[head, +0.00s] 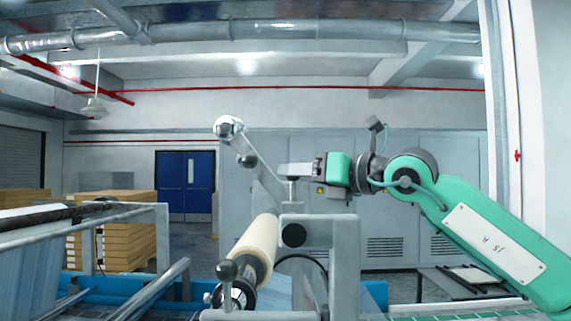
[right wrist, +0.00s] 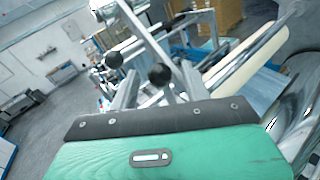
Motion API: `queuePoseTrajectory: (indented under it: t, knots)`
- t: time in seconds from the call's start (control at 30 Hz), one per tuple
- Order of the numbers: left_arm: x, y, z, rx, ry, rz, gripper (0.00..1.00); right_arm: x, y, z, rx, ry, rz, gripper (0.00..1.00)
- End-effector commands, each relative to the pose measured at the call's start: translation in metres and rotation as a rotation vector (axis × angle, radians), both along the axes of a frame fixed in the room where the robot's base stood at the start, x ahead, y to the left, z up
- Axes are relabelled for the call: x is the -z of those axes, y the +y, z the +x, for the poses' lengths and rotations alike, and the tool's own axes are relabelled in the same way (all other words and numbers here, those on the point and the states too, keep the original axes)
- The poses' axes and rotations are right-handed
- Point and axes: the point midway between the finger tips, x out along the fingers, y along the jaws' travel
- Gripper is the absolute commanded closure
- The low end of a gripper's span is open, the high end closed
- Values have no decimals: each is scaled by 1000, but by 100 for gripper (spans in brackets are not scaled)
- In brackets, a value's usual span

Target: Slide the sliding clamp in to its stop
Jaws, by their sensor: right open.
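My right gripper (head: 286,170) is open, reaching in from the right above the grey machine frame (head: 345,240). It points left, towards a metal lever arm (head: 262,178) with a black ball knob (head: 246,160). Below is a cream roll (head: 258,245); at its near end are another black ball knob (head: 227,270) and a round metal fitting (head: 236,297). I cannot tell for certain which part is the sliding clamp. In the right wrist view, two black ball knobs (right wrist: 159,75) show beyond the green gripper body, apart from it. My left gripper is not in view.
Stacked boxes (head: 120,230) stand behind at the left, near blue doors (head: 186,185). A roller (head: 50,215) and metal rails lie at the left. Grey cabinets (head: 400,180) line the back. In the right wrist view, open floor (right wrist: 60,115) shows at the left.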

Motion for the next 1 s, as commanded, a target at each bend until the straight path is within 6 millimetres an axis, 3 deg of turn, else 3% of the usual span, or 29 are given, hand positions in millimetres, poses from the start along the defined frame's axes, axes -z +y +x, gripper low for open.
queuePoseTrajectory:
  t: [0.2,0.6,0.87,1.0]
  knots:
    - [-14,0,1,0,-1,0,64,-1,25,16,0,1,-2,52]
    - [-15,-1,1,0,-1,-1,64,1,31,21,0,0,0,52]
    - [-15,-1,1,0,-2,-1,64,0,31,20,0,0,0,100]
    - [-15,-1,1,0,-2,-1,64,1,31,20,0,0,0,100]
